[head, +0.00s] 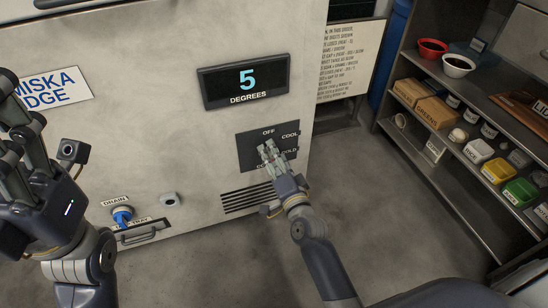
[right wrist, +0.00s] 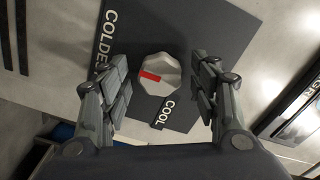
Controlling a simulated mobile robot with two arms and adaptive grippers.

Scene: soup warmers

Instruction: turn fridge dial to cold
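The fridge dial (right wrist: 160,74) is a pale grey knob with a red mark, set on a dark panel (right wrist: 195,35). In the right wrist view the mark points left; the label COLDER (right wrist: 106,38) is at upper left and COOL (right wrist: 163,115) below right. My right gripper (head: 266,148) is at this panel on the fridge front. It is open, with its fingers (right wrist: 160,85) on either side of the dial and gaps to it. In the head view it hides the dial and part of the labels. My left gripper (head: 18,125) is at the left edge, away from the dial; its opening is unclear.
A display (head: 245,80) on the fridge (head: 170,55) reads 5 degrees. A blue drain valve (head: 122,215) and a drip tray handle (head: 140,235) stick out low on the front. A shelf unit (head: 455,190) with bowls and boxes stands at right, with clear floor (head: 380,215) between.

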